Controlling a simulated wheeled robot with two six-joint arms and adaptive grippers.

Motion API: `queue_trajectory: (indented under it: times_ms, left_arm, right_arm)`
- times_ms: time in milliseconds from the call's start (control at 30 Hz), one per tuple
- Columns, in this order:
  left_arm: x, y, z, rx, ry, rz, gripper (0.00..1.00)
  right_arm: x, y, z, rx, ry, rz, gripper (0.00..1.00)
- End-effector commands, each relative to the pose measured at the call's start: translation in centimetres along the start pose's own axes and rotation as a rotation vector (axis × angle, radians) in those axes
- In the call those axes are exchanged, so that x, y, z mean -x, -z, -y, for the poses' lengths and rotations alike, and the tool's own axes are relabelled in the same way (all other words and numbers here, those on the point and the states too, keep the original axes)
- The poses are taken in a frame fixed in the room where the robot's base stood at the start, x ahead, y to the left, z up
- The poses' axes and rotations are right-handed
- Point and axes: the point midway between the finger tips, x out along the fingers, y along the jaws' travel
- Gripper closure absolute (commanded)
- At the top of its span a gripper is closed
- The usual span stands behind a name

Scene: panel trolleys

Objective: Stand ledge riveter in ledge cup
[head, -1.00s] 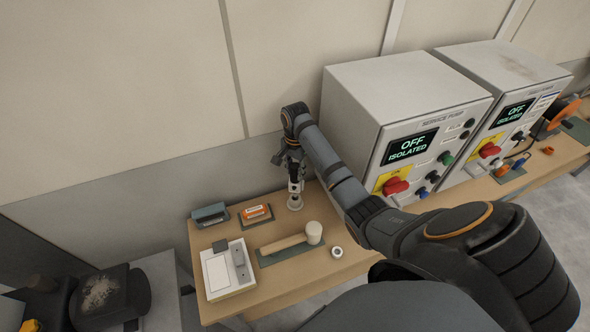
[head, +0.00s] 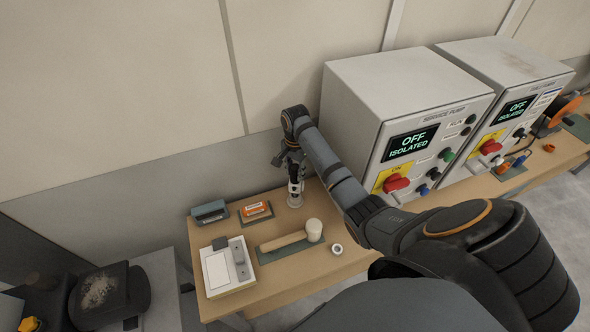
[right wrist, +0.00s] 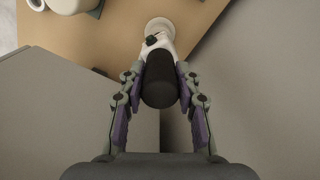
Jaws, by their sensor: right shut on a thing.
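My right gripper (head: 291,162) is at the back of the wooden ledge, beside the left grey cabinet. In the right wrist view the riveter's dark handle (right wrist: 160,80) lies between the fingers of my right gripper (right wrist: 160,92). My left gripper is not in view.
The ledge (head: 275,283) carries a mallet (head: 290,241) on a green mat, a white tray (head: 228,284), an orange box (head: 254,210), a grey-blue box (head: 210,212) and a white ring (head: 337,249). The service pump cabinet (head: 400,100) stands close right of my gripper.

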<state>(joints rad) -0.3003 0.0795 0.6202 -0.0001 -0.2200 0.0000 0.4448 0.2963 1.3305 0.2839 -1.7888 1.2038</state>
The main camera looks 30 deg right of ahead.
Motion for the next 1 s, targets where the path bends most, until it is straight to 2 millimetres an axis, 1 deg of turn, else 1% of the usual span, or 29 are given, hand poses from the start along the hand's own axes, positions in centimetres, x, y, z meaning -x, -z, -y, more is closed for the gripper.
queue_trajectory:
  times_ms: [1000]
  left_arm:
    - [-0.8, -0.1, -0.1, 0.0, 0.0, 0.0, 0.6]
  right_arm:
    - [-2.4, 0.0, 0.0, 0.001, 0.001, 0.0, 1.0]
